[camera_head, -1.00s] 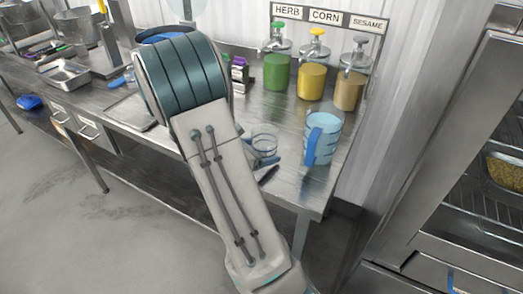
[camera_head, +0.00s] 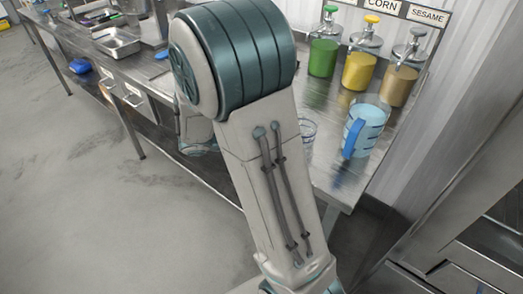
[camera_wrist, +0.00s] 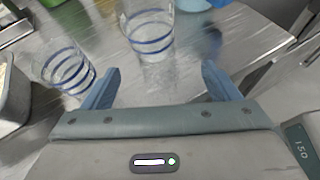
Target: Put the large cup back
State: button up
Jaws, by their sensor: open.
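Two clear cups with blue stripes stand on the steel table in the wrist view. One cup (camera_wrist: 148,32) is ahead of my gripper, cut off by the top edge. The other cup (camera_wrist: 66,70) is at left, beside my left finger. I cannot tell for sure which is the large cup. My gripper (camera_wrist: 161,88) is open, with its blue fingers apart and nothing between them. It is apart from the centre cup. In the head view, a clear cup (camera_head: 308,130) shows partly behind my arm, which hides my gripper.
A blue measuring jug (camera_head: 366,130) with a handle stands near the table's (camera_head: 335,180) right end. Green (camera_head: 323,57), yellow (camera_head: 360,70) and tan (camera_head: 398,85) dispensers stand behind it. A grey container (camera_wrist: 12,98) is at the wrist view's left edge.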

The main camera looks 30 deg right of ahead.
jog(key=s+a+r+m+t+y, duration=0.1)
jog(key=s+a+r+m+y, duration=0.1)
jog(key=s+a+m+y, duration=0.4)
jog(key=s+a+r+m+t+y, duration=0.2)
jog(key=s+a+m+y, duration=0.4)
jog(key=m, duration=0.5)
jog(key=a+r+y, duration=0.1)
jog(key=a, duration=0.1)
jog(key=shift+s+a, duration=0.25)
jog(key=shift+a, duration=0.05)
